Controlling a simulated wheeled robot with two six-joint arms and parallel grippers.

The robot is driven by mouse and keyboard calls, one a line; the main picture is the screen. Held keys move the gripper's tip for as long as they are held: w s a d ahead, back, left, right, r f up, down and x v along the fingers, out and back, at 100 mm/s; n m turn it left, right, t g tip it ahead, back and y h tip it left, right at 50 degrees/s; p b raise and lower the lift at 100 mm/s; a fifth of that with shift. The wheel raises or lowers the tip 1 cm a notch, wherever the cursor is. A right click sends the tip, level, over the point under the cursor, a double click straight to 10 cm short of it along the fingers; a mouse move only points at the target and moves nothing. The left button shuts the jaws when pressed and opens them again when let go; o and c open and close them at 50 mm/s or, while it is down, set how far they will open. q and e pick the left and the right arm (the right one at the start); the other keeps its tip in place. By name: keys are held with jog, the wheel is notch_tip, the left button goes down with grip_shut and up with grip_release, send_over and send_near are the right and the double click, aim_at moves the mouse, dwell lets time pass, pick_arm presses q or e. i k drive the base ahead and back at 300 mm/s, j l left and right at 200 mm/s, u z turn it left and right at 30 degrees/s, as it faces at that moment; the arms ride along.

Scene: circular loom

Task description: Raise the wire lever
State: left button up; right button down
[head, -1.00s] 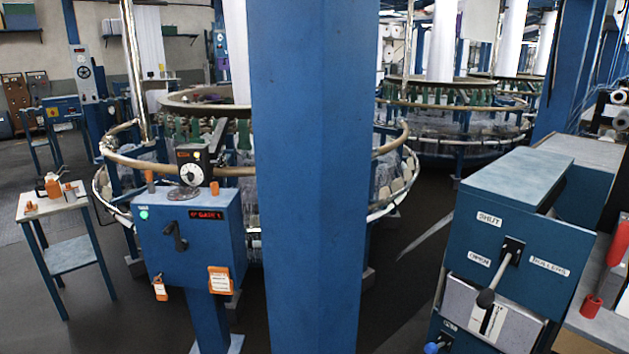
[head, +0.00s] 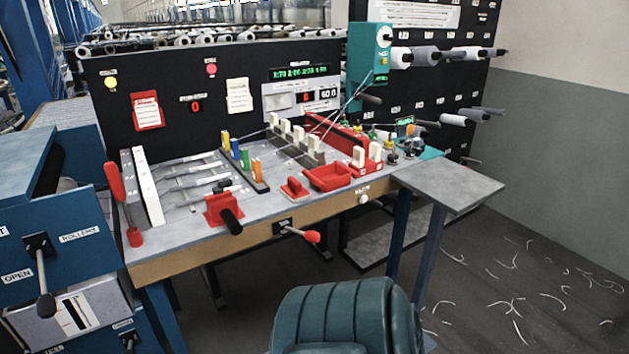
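No lever here carries a label that I can read as wire, so I cannot tell which one is the wire lever. A lever with a long red grip (head: 115,185) stands nearly upright at the left end of the bench. A red bracket with a black handle (head: 231,222) sits at the bench's front edge, its handle pointing forward and down. A short lever with a red knob (head: 312,236) sticks out from the bench's front face. Neither of my grippers is in view.
The grey workbench (head: 180,233) holds red trays (head: 328,177) and colored blocks. A blue cabinet with a lever marked OPEN and ROLLERS (head: 42,280) stands left. A teal padded chair (head: 345,315) stands in front. Floor to the right is open, with scattered pale strands (head: 515,305).

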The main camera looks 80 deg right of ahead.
aim_at(311, 236)
jog(key=j+z, duration=0.2)
jog(key=z, duration=2.35)
